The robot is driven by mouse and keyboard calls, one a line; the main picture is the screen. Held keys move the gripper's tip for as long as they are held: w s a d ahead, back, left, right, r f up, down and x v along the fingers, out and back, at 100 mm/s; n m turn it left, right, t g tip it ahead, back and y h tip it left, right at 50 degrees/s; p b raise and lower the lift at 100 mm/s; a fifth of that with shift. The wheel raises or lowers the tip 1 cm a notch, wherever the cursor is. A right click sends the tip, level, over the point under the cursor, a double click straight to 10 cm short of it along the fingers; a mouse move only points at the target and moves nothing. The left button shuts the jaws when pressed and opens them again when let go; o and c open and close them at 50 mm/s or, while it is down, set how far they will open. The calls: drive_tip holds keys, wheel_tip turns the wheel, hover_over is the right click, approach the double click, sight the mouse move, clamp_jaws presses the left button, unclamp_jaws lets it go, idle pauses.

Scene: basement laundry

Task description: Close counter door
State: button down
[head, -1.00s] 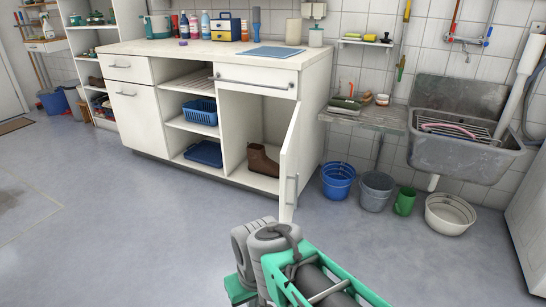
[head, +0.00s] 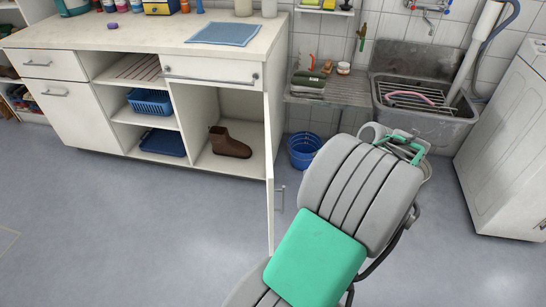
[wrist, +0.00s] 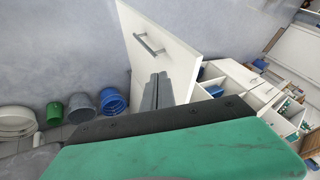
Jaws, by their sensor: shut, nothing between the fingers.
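The counter (head: 215,60) has a right-hand cupboard whose white door (head: 270,180) stands wide open, seen nearly edge-on in the head view. Its bar handle (head: 280,199) is on the side facing right. In the wrist view, the door (wrist: 180,60) and its handle (wrist: 149,43) are seen face-on. My gripper (wrist: 157,80) is shut and empty, with its fingertips in front of the door's face below the handle in the picture. I cannot tell whether they touch it. In the head view my arm covers much of the right side and the fingers cannot be made out.
A brown boot (head: 229,143) stands inside the cupboard, clear of the door. A blue bucket (head: 304,150) is right of the door; grey (wrist: 82,106) and green (wrist: 55,113) ones show in the wrist view. The sink (head: 425,105) is behind my arm. Floor left of the door is free.

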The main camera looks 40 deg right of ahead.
drive_tip(key=w+a+f+b, duration=0.3)
drive_tip(key=w+a+f, duration=0.1)
drive_tip(key=w+f, duration=0.4)
drive_tip(key=shift+a, duration=0.2)
